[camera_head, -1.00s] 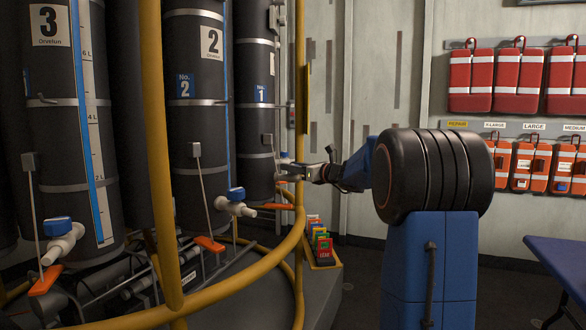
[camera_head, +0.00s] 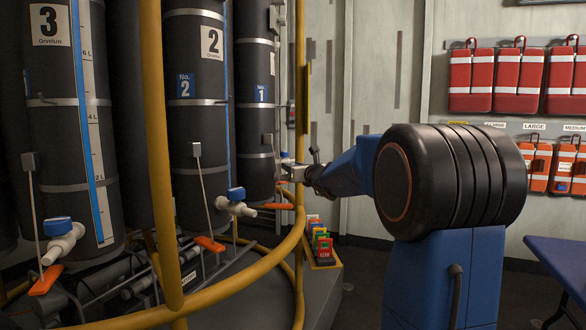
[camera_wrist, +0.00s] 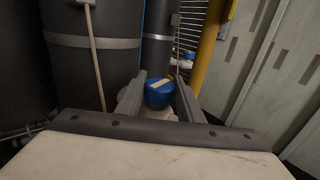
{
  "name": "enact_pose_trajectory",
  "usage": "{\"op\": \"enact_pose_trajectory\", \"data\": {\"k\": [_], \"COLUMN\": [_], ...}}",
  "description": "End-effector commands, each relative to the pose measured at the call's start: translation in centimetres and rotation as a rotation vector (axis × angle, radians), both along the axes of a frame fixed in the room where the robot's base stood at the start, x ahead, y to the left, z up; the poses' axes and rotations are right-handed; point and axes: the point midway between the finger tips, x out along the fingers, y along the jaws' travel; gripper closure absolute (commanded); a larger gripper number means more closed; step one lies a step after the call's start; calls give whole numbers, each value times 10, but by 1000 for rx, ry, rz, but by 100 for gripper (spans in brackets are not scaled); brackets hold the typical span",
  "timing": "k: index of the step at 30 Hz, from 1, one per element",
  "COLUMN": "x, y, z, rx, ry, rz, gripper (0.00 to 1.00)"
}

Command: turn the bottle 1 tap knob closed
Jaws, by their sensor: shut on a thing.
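Bottle 1 (camera_head: 256,110) is the dark cylinder with a small blue label, at the back right of the row in the head view. Its tap sits low on its right side, mostly hidden by my gripper (camera_head: 296,171) in that view. In the wrist view the blue tap knob (camera_wrist: 159,96), with a pale stripe across its top, lies between the two grey fingers of my gripper (camera_wrist: 158,88). My gripper is shut on the knob, one finger on each side. White tap parts show just below the knob.
A yellow rail (camera_head: 295,225) curves around the bottles, and a yellow post (camera_wrist: 207,50) stands close on the right in the wrist view. Bottle 2 (camera_head: 200,110) and bottle 3 (camera_head: 65,110) stand to the left. Coloured cards (camera_head: 322,245) sit in a low holder.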

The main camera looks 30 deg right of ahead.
Motion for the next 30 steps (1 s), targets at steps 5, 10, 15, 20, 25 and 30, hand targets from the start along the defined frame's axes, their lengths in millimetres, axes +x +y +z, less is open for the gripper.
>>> {"op": "enact_pose_trajectory", "data": {"k": [5, 10, 15, 20, 25, 30], "x": [-1, -1, -1, -1, -2, -15], "y": [0, 0, 0, 0, 0, 0], "z": [2, 1, 1, 0, 0, 0], "rx": [0, 0, 0, 1, 1, 1], "ry": [0, 1, 2, 2, 3, 3], "rz": [-18, -18, -18, -17, -17, -18], "gripper": [89, 89, 48, 48, 48, 48]}}
